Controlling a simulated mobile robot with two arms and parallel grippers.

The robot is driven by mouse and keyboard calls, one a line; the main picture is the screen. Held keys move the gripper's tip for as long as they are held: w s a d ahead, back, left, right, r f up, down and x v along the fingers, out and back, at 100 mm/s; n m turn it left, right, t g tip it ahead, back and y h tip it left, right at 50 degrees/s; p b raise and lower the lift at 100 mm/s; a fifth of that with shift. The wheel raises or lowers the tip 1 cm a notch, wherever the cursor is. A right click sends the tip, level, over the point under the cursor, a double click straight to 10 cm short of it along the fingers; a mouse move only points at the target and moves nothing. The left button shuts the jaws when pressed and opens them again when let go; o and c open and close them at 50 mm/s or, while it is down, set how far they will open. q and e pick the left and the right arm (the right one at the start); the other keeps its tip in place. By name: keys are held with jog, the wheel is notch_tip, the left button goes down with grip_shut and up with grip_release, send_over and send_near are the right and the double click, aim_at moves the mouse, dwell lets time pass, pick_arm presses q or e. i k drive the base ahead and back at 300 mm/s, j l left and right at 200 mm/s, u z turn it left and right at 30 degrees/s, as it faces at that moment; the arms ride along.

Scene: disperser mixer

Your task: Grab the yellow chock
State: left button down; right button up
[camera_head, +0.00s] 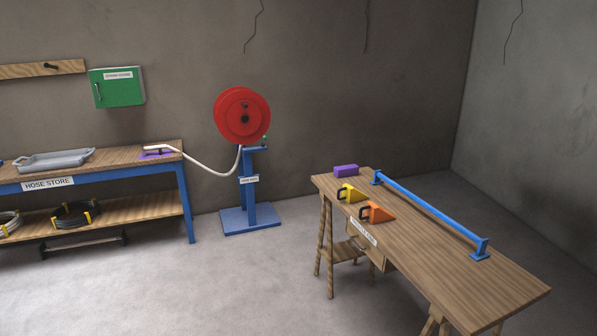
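The yellow chock (348,193) sits on the wooden table (455,262) at the right, near its left edge. It is wedge-shaped with a dark handle on its left side. An orange chock (379,212) of the same shape lies just in front of it and to the right. A purple block (346,171) lies behind the yellow chock at the table's far end. Neither of my grippers shows in this view.
A blue rail (430,209) runs along the table's far right side. A red hose reel (242,115) stands on a blue stand in the middle back. A white hose (213,168) runs from it to the hose store bench (100,167). The floor (200,285) in front is clear.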

aim_at(349, 194)
jog(key=i+j+u, duration=0.25)
jog(key=i, duration=0.85)
jog(key=i+l+u, duration=0.1)
jog(key=i+u, duration=0.2)
jog(key=i, duration=0.8)
jog(key=i+z, duration=0.45)
jog(key=i+j+z, duration=0.25)
jog(key=z, duration=0.2)
jog(key=i+j+z, duration=0.75)
jog(key=z, duration=0.15)
jog(key=j, duration=0.1)
